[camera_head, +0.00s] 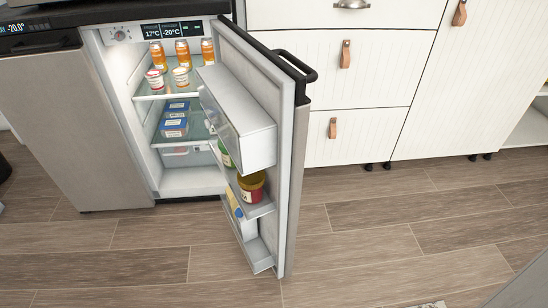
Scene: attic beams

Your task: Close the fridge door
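The fridge (140,165) stands at the left with its lit inside showing. Its door (290,190) is hinged on the right of the opening and stands wide open, swung out towards me. The door's inner side carries shelves with a few jars and packs. A dark bar handle (298,66) sits near the top of the door, on its outer side. The door's outer face is seen almost edge-on, mostly hidden. My gripper is not in view.
White drawers (345,75) with leather pulls stand right of the door, and a tall white cabinet (470,95) beyond. A closed grey appliance panel (70,125) is at the left. The wooden floor (390,230) in front is mostly clear. Bottles, cups and tubs stand on the fridge shelves.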

